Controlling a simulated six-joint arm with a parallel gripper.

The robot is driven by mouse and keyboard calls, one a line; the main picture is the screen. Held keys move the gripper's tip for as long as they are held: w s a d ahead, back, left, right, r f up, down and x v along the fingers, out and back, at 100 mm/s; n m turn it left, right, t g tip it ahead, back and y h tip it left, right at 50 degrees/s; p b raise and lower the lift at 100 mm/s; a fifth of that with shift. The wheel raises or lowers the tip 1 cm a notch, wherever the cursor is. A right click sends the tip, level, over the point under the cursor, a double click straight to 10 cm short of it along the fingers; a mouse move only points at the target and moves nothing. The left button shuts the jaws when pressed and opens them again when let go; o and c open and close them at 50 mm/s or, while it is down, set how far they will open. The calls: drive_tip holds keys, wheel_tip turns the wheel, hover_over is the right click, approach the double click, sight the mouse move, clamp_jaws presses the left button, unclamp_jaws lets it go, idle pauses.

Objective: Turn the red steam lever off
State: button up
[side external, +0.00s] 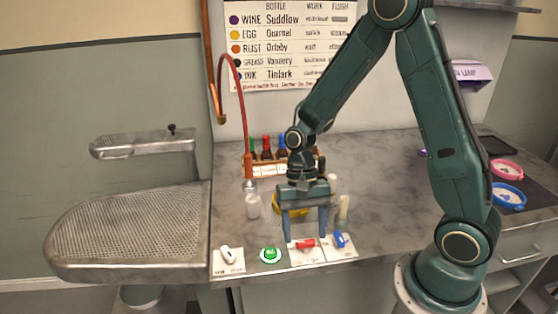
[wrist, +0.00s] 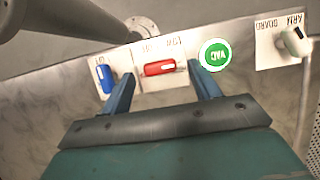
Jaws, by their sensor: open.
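The red lever (side external: 305,244) sits on a white labelled plate at the front edge of the counter. It also shows in the wrist view (wrist: 159,68), lying crosswise on its plate. My gripper (side external: 306,236) points down over the counter's front edge, its two blue fingers apart. In the wrist view my gripper's fingers (wrist: 163,88) are spread with the red lever ahead of and between their tips. They do not appear to close on it. The lettering on the lever's plate is too small to read surely.
A blue lever (side external: 342,239) is close on the right, and a green VAC button (side external: 271,255) and white ARM BOARD switch (side external: 228,254) are on the left. Bottles in a rack (side external: 268,158) stand behind. A perforated metal board (side external: 130,228) lies at the left.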

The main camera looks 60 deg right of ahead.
drive_tip(key=shift+s+a+f, duration=0.15)
drive_tip(key=shift+s+f, duration=0.05)
drive_tip(key=shift+f, duration=0.4)
drive_tip(key=shift+c, duration=0.2)
drive_tip(key=c, duration=0.9)
drive_tip(key=shift+c, duration=0.2)
